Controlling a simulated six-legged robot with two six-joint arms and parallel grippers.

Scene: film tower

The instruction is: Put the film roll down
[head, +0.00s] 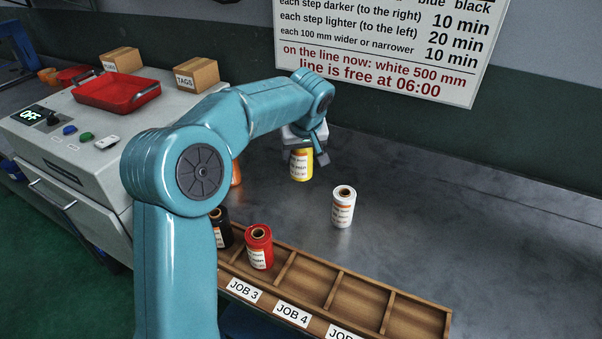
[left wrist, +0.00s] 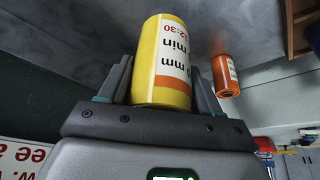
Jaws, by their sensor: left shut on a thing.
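A yellow film roll (head: 301,165) with a white label is in my left gripper (head: 303,148), in the head view above or at the dark grey counter. In the left wrist view the yellow roll (left wrist: 165,62) sits between the two fingers of the left gripper (left wrist: 160,85), which are shut on it. I cannot tell whether the roll's base touches the counter. My right gripper is not in view.
A white roll (head: 343,207) stands on the counter (head: 420,220). A red roll (head: 258,246) and a black roll (head: 221,229) stand at the wooden rack (head: 335,283) with JOB labels. An orange roll (left wrist: 226,76) is partly hidden by my arm in the head view. The counter's right side is clear.

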